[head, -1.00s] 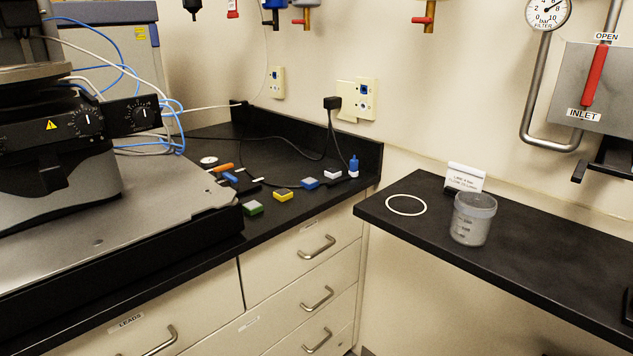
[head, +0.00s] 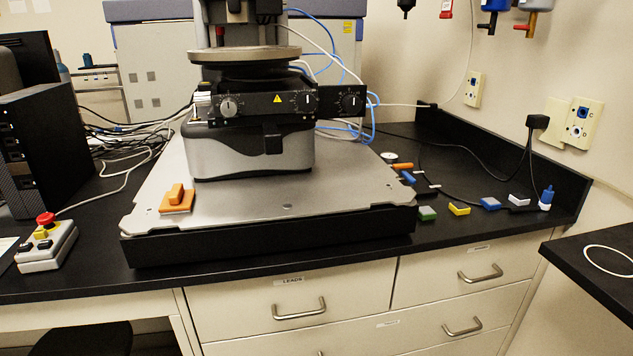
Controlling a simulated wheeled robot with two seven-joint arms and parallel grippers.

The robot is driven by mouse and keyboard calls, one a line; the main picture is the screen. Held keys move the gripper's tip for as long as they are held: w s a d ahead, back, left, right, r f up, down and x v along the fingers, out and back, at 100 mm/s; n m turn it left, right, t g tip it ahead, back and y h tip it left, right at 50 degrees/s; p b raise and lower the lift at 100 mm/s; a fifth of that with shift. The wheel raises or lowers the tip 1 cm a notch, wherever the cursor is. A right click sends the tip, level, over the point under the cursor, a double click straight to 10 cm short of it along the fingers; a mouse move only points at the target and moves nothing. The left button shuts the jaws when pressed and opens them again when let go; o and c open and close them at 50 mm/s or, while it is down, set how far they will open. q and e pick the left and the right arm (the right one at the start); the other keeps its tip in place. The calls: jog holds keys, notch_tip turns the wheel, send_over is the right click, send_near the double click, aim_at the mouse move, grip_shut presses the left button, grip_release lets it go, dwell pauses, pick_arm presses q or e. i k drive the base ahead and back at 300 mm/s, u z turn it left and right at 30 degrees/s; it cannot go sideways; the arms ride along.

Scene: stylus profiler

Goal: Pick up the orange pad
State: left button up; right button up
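The orange pad (head: 177,200) is a flat orange square with a raised orange block on top. It sits on the front left part of the grey metal platform (head: 330,190), left of the profiler instrument (head: 250,145). Nothing touches it from above. Neither of my grippers shows in the head view.
A control box with a red button (head: 46,243) stands left of the platform. A black computer case (head: 40,150) and loose cables lie behind it. Small coloured blocks, including a yellow one (head: 459,209), lie on the black counter at right. A side counter (head: 590,262) is at far right.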

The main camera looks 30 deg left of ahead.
aim_at(179, 200)
jog(key=u, duration=1.6)
